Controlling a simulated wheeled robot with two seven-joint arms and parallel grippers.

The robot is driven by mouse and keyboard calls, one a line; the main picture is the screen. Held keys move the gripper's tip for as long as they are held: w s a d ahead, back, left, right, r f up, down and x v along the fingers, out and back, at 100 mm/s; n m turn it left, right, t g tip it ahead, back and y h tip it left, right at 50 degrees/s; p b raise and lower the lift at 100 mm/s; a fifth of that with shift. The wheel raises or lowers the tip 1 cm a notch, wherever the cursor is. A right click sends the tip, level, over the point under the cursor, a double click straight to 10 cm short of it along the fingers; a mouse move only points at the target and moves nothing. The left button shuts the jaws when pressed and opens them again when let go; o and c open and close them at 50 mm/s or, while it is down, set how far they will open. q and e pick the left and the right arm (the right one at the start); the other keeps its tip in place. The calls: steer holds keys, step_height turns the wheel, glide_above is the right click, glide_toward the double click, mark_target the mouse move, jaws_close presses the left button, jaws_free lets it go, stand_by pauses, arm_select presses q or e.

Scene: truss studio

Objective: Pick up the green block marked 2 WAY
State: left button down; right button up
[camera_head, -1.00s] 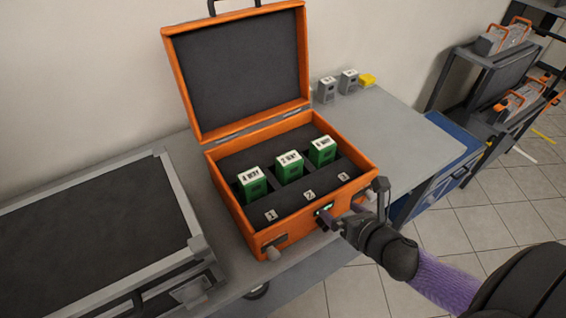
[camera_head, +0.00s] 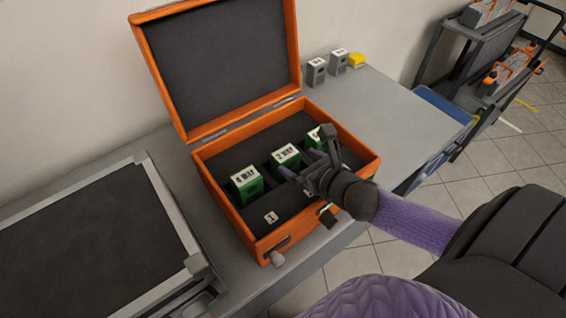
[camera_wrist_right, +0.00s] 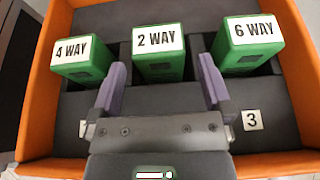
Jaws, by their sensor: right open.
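The green block marked 2 WAY (camera_head: 285,158) stands in the middle slot of the open orange case (camera_head: 232,221), label up. It also shows in the right wrist view (camera_wrist_right: 160,55), centred ahead of my right gripper's fingers. My right gripper (camera_head: 307,162) is open and empty over the front part of the case, close to the block and apart from it. In the wrist view its two fingertips (camera_wrist_right: 163,72) frame the block's lower part from left and right. The left gripper does not show.
A green block marked 4 WAY (camera_wrist_right: 80,58) stands left of it, and one marked 6 WAY (camera_wrist_right: 248,45) right. The raised case lid (camera_head: 222,65) is behind. Grey blocks (camera_head: 337,62) and a yellow block (camera_head: 357,61) stand on the table. A dark-topped case (camera_head: 95,240) lies left.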

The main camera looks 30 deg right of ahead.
mark_target(289, 157)
steer(key=b+x, duration=0.1)
steer(key=x, duration=0.4)
steer(key=shift+a+b, duration=0.1)
steer(key=shift+b, duration=0.2)
steer(key=shift+w+f, duration=0.1)
steer(key=shift+w, duration=0.3)
steer(key=c, duration=1.3)
